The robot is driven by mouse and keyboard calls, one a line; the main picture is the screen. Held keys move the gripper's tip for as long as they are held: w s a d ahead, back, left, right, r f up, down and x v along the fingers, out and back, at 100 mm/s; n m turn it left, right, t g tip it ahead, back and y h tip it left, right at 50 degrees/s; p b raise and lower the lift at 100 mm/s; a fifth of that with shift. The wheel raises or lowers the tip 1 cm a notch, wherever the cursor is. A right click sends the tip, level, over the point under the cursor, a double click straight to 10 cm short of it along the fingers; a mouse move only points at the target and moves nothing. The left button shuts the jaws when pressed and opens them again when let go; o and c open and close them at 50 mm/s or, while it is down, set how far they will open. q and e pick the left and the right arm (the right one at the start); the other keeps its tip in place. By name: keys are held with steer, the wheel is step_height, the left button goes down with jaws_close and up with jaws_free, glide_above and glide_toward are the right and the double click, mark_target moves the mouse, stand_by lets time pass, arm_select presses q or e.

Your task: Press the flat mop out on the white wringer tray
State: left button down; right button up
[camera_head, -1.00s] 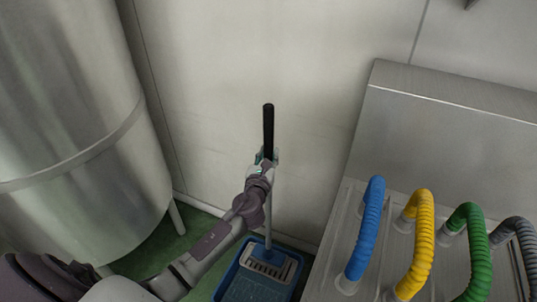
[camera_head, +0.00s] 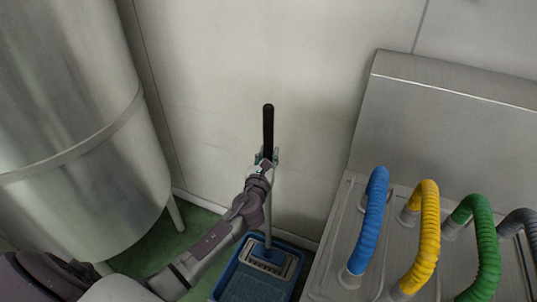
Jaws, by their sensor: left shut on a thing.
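The flat mop stands almost upright, with a black grip (camera_head: 268,125) at the top and a grey pole (camera_head: 268,215) below it. My left gripper (camera_head: 266,158) is shut on the handle around the lower end of the black grip. The pole runs down to a blue joint (camera_head: 268,254) over the pale slotted wringer tray (camera_head: 288,271), at the back of a blue bucket (camera_head: 222,286). The mop's flat head is small and hard to make out, so I cannot tell whether it presses on the tray. My right gripper is out of view.
A large steel tank (camera_head: 75,110) stands on the left. On the right is a steel machine (camera_head: 440,115) with blue (camera_head: 368,222), yellow (camera_head: 424,235), green (camera_head: 484,240) and grey hoses. A pale wall (camera_head: 240,70) rises close behind the mop. Green floor (camera_head: 170,245) shows between tank and bucket.

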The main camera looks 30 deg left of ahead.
mark_target(267, 140)
arm_select(q)
steer(key=shift+f+b, duration=1)
steer(key=shift+f, duration=0.05)
stand_by(0.9)
stand_by(0.5)
step_height(267, 140, up, 9)
steer(key=p, duration=0.9)
steer(key=shift+r, duration=0.15)
stand_by(0.3)
